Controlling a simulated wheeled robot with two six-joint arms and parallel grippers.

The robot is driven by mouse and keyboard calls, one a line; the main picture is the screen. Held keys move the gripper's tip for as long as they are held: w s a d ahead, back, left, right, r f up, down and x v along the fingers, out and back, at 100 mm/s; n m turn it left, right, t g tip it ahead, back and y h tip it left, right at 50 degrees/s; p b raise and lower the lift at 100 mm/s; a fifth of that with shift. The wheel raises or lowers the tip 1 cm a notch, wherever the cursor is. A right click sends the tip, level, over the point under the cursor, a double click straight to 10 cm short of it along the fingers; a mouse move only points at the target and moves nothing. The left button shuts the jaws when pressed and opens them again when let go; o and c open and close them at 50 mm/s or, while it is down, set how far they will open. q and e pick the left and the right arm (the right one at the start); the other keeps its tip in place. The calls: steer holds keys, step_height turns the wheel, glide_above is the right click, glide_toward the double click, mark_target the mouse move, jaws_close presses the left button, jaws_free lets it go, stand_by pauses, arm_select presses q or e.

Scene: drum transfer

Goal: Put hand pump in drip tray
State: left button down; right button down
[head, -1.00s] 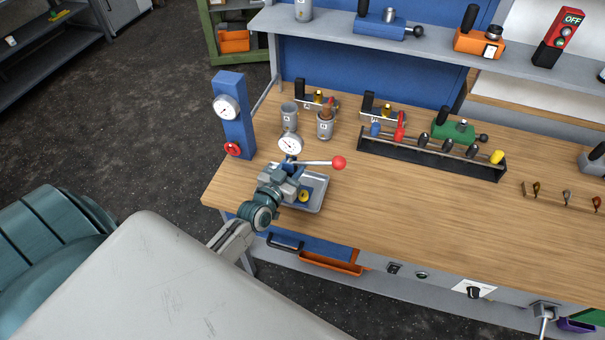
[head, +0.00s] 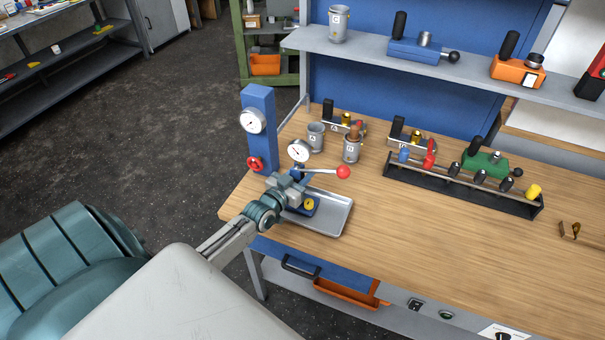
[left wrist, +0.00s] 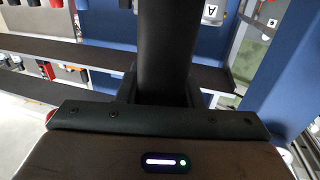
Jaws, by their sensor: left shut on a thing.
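The hand pump has a round white gauge (head: 298,151), a lever with a red ball (head: 343,172) and a dark blue base with a yellow disc (head: 309,205). My left gripper (head: 287,188) is shut on the hand pump, near the bench's front left corner. The drip tray (head: 335,218) is a shallow grey metal tray on the bench. The pump's base overlaps the tray's left part in the head view; I cannot tell whether it touches the tray. A wide black upright part (left wrist: 165,50) fills the middle of the left wrist view. My right gripper is not in view.
A blue column with a gauge (head: 258,130) and red knob stands left of the pump. Grey cups (head: 316,137) stand behind it. A black rack (head: 460,188) with several handled tools lies to the right. The wooden bench (head: 400,240) is clear right of the tray.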

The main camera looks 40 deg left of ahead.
arm_select(q)
steer(key=shift+f, duration=0.1)
stand_by(0.3)
steer(key=shift+f, duration=0.15)
steer(key=c, duration=1)
jaws_free()
steer(key=shift+f, duration=0.1)
steer(key=shift+s+d, duration=0.1)
steer(key=s+p, duration=0.2)
steer(key=s, duration=1)
steer(key=shift+d, duration=0.1)
